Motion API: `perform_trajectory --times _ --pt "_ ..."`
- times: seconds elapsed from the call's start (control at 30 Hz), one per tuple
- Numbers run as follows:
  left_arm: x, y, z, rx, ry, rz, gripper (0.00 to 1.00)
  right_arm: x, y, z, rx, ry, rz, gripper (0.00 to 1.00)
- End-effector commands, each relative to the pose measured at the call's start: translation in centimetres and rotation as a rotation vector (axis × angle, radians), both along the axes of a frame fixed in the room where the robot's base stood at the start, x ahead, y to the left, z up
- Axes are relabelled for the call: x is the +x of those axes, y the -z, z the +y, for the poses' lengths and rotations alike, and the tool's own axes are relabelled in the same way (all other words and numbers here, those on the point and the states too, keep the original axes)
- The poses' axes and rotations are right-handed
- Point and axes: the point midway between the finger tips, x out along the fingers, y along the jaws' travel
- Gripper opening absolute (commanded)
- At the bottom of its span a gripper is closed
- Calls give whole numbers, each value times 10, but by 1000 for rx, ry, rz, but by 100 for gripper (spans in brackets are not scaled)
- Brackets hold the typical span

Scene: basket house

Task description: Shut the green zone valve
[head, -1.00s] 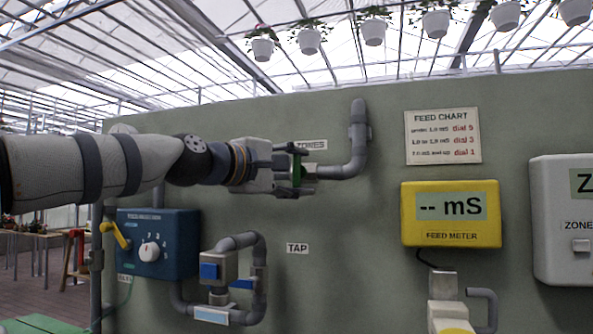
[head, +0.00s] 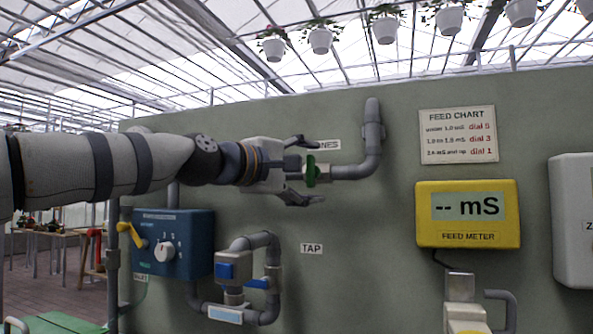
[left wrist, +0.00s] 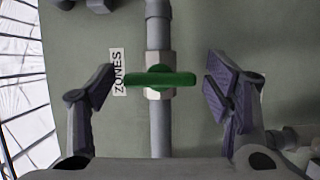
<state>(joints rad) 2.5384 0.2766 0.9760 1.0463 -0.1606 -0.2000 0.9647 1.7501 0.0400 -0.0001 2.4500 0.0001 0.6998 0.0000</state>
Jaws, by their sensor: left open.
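The green zone valve handle (head: 311,171) sits on a grey pipe beside the ZONES label (head: 327,145). In the left wrist view the green handle (left wrist: 160,79) lies crosswise over the pipe (left wrist: 160,130). My left gripper (head: 312,171) is open, with one finger above the handle and one below it in the head view. In the left wrist view the two fingers of my left gripper (left wrist: 158,88) stand either side of the handle, with gaps at both ends. My right gripper is in neither view.
A blue dial box (head: 190,258) with a yellow lever (head: 131,233) is below my left arm. The blue-handled tap piping (head: 265,240) is under the gripper. A yellow feed meter (head: 468,236) and the feed chart (head: 457,135) are to the right.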

Motion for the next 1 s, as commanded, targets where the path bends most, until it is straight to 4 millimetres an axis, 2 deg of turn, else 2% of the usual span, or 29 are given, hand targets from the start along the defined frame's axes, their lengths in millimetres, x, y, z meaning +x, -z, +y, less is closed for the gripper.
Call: perform_trajectory --times 0.3,0.4,0.57,1.0 --pt "-61 -3 53 -2 -2 -4 72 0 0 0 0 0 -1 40" --pt "-76 -2 65 -2 -1 -2 72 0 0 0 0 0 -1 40" --pt "-86 -1 73 0 0 0 72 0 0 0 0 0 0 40" --pt "-86 -1 74 0 -1 0 72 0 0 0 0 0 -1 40"
